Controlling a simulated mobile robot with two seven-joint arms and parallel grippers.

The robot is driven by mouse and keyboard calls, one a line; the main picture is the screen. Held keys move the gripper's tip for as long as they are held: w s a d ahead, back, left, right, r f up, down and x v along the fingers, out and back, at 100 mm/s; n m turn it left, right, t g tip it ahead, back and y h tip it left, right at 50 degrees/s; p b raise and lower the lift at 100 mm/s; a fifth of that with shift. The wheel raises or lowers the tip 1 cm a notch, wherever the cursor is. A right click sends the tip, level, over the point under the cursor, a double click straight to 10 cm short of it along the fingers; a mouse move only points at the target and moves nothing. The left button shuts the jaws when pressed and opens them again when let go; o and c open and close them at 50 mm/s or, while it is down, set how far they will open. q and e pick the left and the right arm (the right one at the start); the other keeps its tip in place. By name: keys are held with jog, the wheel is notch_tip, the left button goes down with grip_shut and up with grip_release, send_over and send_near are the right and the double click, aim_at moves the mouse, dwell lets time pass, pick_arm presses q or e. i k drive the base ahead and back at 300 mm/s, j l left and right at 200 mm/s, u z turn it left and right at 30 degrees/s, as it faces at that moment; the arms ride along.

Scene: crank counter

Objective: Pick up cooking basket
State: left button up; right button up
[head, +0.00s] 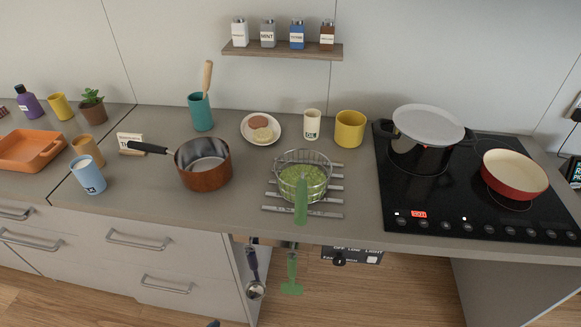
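The cooking basket (318,163) is a round wire mesh basket with a green handle (301,200). It stands upright on a slatted metal rack (275,209) set in the middle of the counter. Something green (303,184) shows inside it. The handle points toward me and reaches toward the counter's front edge. Neither of my grippers can be made out in the head view. Only a small dark tip shows at the bottom edge, and I cannot tell what it is.
A copper pot (204,178) stands left of the basket, its black handle pointing left. A yellow mug (350,129), an oil cup (312,124) and a plate (249,137) stand behind. The black cooktop (393,201) holds a lidded pot (425,151) and a red pan (514,174). Utensils hang below the counter.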

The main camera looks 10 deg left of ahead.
aim_at(301, 184)
jog(key=i+j+z, duration=0.1)
jog(key=j+z, duration=0.45)
jog(key=k+j+z, duration=0.15)
jog(key=j+z, duration=0.25)
jog(key=k+j+z, duration=0.1)
jog(key=k+j, duration=0.2)
jog(key=j, duration=0.25)
jog(key=k+j+z, duration=0.1)
jog(key=k+j, duration=0.2)
jog(key=j, duration=0.2)
jog(key=k+j+z, duration=0.1)
jog(key=k+j, duration=0.2)
jog(key=j, duration=0.2)
jog(key=i+l, duration=0.5)
jog(key=i, duration=0.2)
jog(key=j+u, duration=0.05)
